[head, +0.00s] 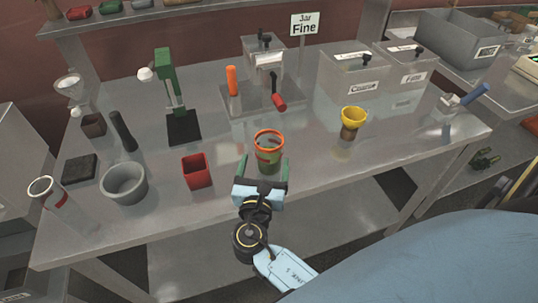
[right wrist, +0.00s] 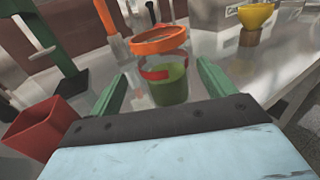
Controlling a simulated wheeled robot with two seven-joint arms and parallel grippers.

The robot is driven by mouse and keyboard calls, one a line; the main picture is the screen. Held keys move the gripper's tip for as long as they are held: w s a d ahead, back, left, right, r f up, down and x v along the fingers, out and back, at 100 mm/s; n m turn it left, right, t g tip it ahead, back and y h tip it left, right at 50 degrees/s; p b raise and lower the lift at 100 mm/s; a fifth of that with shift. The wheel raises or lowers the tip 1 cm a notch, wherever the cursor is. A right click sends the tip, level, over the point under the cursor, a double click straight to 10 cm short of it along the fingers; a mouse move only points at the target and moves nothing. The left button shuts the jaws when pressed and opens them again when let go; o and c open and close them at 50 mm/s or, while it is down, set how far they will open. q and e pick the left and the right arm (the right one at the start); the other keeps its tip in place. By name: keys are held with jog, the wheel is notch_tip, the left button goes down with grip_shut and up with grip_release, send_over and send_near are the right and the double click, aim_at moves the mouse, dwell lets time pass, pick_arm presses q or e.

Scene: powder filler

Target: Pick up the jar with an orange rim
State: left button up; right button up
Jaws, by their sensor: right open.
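The jar with an orange rim (head: 269,150) stands upright on the metal table, near the middle of its front part. It is clear glass with a red label and green contents. In the right wrist view the jar (right wrist: 163,68) stands just beyond the fingertips, roughly midway between them. My right gripper (head: 264,163) is open, with its green fingers spread at the near side of the jar. In the right wrist view the two fingers of the gripper (right wrist: 160,80) are apart and hold nothing. My left gripper is not in view.
A red square cup (head: 197,171) stands left of the jar, close to my gripper. A grey bowl (head: 124,184) is farther left. A yellow funnel (head: 353,119) stands to the right. The powder filler (head: 262,75) and a sign (head: 304,25) are behind.

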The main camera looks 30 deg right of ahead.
aim_at(270, 140)
jog(key=x, duration=0.7)
jog(key=shift+d, duration=0.3)
jog(key=shift+c, duration=0.2)
jog(key=shift+r, duration=0.1)
jog(key=c, duration=1.1)
